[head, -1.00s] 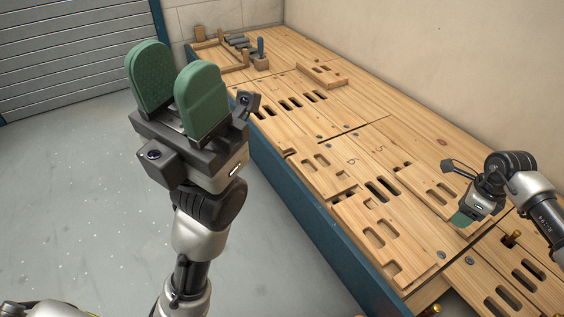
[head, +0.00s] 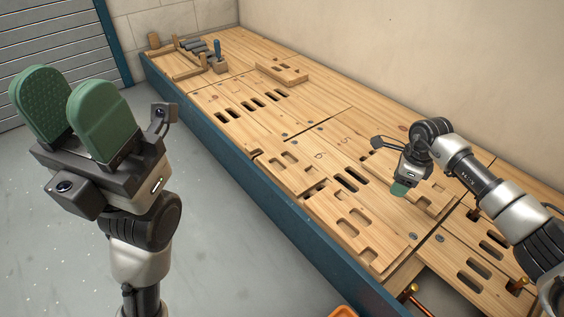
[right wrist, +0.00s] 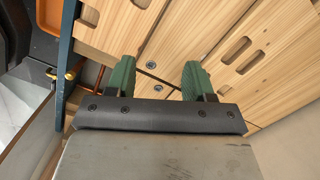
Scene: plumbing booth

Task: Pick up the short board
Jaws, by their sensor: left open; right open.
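Several loose slotted wooden boards lie on the bench; I cannot tell for sure which is the short board. A small one (head: 282,71) lies at the back. Another short one (head: 285,162) lies near the front edge at the middle, and a larger one (head: 358,228) lies nearer to me. My right gripper (head: 400,189) is over the right part of the bench, pointing down. In the right wrist view its green fingers (right wrist: 157,82) are apart with only bench top between them. My left gripper (head: 70,98) is open and empty, raised left of the bench over the floor.
The long wooden bench has a blue front side (head: 215,150). An opening with copper pipe (head: 412,292) is at the near end. A wall runs behind the bench.

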